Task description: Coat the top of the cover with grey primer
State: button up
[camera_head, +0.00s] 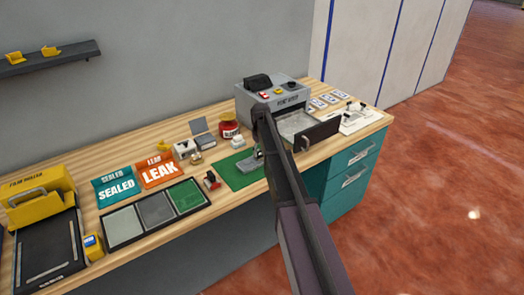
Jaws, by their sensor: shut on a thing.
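My gripper (258,153) is over the green mat (235,181) near the front of the bench, seen small and from behind my arm. It is shut on a small grey piece (247,166), just above or touching the mat; I cannot tell which. Whether this piece is the cover is not clear. A flat tray (109,240) holds a light grey, a dark grey and a green panel. No container is clearly readable as grey primer. My arm hides part of the mat and bench.
A grey machine (274,98) with an open drawer (309,129) stands at the right. A red jar (228,128) and small parts stand behind the mat. SEALED (117,187) and LEAK (160,171) bins are left. A yellow film roller (40,190) is far left.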

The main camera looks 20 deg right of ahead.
aim_at(244, 165)
jog(key=shift+s+a+r, duration=0.1)
jog(key=shift+s+a, duration=0.1)
jog(key=shift+a, duration=0.3)
jog(key=shift+s+a, duration=0.15)
jog(key=shift+a, duration=0.35)
jog(key=shift+a, duration=0.1)
jog(key=shift+s+a, duration=0.3)
jog(key=shift+a, duration=0.4)
jog(key=shift+s+a, duration=0.25)
jog(key=shift+a, duration=0.4)
jog(key=shift+a, duration=0.1)
jog(key=shift+s+a, duration=0.25)
jog(key=shift+a, duration=0.45)
jog(key=shift+s+a, duration=0.25)
jog(key=shift+a, duration=0.4)
jog(key=shift+a, duration=0.15)
jog(key=shift+s+a, duration=0.3)
jog(key=shift+a, duration=0.35)
jog(key=shift+s+a, duration=0.25)
jog(key=shift+a, duration=0.4)
